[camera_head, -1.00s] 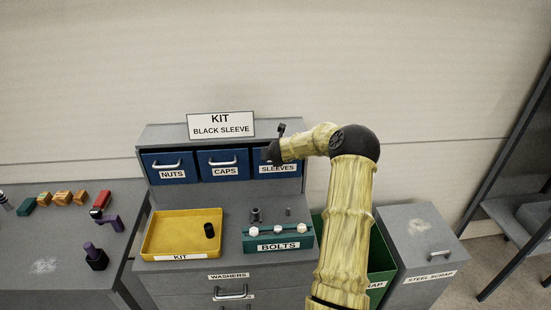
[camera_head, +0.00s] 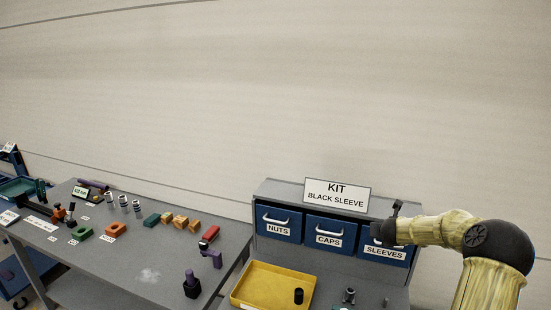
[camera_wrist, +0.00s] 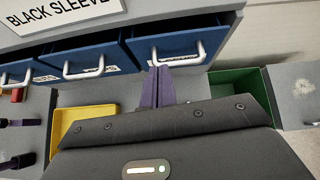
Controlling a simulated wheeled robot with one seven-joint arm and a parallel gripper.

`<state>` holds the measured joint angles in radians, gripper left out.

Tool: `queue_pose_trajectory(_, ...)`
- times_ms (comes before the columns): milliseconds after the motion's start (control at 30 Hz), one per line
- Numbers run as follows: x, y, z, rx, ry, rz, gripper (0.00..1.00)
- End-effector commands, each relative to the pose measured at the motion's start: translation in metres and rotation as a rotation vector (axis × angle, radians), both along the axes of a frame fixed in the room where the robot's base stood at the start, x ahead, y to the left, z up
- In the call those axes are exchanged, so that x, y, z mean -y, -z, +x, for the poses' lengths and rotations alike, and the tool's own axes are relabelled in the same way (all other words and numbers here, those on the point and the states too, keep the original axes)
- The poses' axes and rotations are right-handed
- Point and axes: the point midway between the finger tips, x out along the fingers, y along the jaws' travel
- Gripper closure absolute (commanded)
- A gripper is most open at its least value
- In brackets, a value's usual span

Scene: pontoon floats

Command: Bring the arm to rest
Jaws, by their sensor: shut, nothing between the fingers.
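My arm (camera_head: 488,285) is yellowish with a black elbow, and it reaches up and left from the lower right of the head view. My gripper (camera_head: 392,215) is in front of the blue SLEEVES drawer (camera_head: 384,252). In the wrist view my gripper (camera_wrist: 158,72) shows two purple fingers close together with nothing between them. The fingertips are near the drawer handle (camera_wrist: 178,58) in that picture; I cannot tell whether they touch it. A black sleeve (camera_head: 298,296) stands upright in the yellow KIT tray (camera_head: 262,278).
The NUTS drawer (camera_head: 278,222) and CAPS drawer (camera_head: 329,231) are left of SLEEVES, below the KIT sign (camera_head: 337,195). A grey bench (camera_head: 125,262) with several small parts stands left. A green bin (camera_wrist: 240,85) is at right in the wrist view.

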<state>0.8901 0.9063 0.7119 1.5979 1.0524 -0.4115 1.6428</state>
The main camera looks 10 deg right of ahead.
Motion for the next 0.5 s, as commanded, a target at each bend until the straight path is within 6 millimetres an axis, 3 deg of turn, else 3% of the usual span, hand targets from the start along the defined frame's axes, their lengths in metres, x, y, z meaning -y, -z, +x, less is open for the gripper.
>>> queue_pose_trajectory(167,-0.075,0.001,0.001,-0.106,-0.360,-0.253,1.00)
queue_pose_trajectory(267,-0.133,0.004,-0.013,-0.196,-0.670,-0.479,1.00)
queue_pose_trajectory(400,-0.202,0.013,-0.051,-0.315,-1.104,-0.790,1.00)
queue_pose_trajectory(500,-0.240,0.021,-0.088,-0.387,-1.401,-0.999,1.00)
